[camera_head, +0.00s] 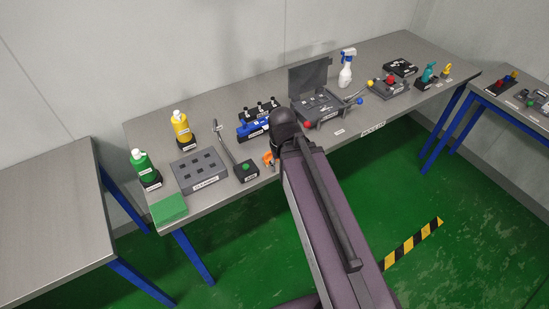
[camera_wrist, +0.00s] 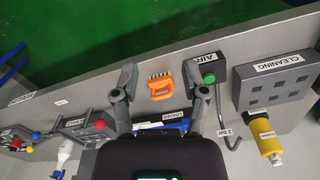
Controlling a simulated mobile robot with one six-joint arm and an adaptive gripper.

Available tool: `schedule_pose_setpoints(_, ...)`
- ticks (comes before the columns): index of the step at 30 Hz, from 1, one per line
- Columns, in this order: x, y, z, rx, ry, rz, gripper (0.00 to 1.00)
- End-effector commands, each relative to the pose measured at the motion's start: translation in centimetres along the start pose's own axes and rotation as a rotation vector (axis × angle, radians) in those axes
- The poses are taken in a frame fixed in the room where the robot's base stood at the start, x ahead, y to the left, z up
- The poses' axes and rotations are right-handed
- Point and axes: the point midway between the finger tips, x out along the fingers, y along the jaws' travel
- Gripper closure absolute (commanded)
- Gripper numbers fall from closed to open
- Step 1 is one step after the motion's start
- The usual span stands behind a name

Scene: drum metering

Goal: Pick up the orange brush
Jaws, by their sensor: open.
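The orange brush (camera_wrist: 160,84) lies on the grey metal table (camera_wrist: 230,48), near its edge, with its pale bristles showing. In the head view the orange brush (camera_head: 268,159) shows just left of my arm, partly hidden by it. My gripper (camera_wrist: 164,82) is open, with one finger on each side of the brush in the wrist view. The fingers appear apart from the brush, and the height of the gripper above the table is hard to tell. In the head view my arm hides the fingers.
The black AIR box (camera_wrist: 205,76) with a green button and hooked tube stands right beside the brush. The grey CLEANING block (camera_wrist: 275,82) and yellow bottle (camera_wrist: 265,137) stand farther right. A blue item (camera_head: 253,128) and an open grey case (camera_head: 318,104) stand behind.

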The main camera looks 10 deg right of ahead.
Motion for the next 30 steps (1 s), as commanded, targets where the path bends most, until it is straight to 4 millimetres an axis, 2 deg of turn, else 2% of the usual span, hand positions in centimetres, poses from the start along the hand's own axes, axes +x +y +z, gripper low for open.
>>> schedule_pose_setpoints(6, 0.0, 0.0, 0.0, 0.000, 0.000, 0.000, 0.43)
schedule_pose_setpoints(7, 0.0, 0.0, 0.0, 0.000, 0.000, 0.000, 0.37)
schedule_pose_setpoints(9, 0.0, 0.0, -0.1, -0.002, 0.000, 0.000, 0.16)
schedule_pose_setpoints(11, 0.0, 0.0, -0.6, -0.008, 0.000, 0.000, 0.00)
schedule_pose_setpoints(14, 0.1, 0.0, -2.1, -0.031, 0.000, 0.000, 0.00)
schedule_pose_setpoints(17, 0.1, -0.2, -4.7, -0.068, 0.000, 0.000, 0.00)
schedule_pose_setpoints(24, 0.3, -0.3, -12.4, -0.214, 0.000, -0.001, 0.00)
schedule_pose_setpoints(27, 0.4, -0.4, -14.8, -0.264, 0.000, -0.001, 0.00)
schedule_pose_setpoints(30, 0.4, -0.4, -16.1, -0.297, 0.001, -0.001, 0.00)
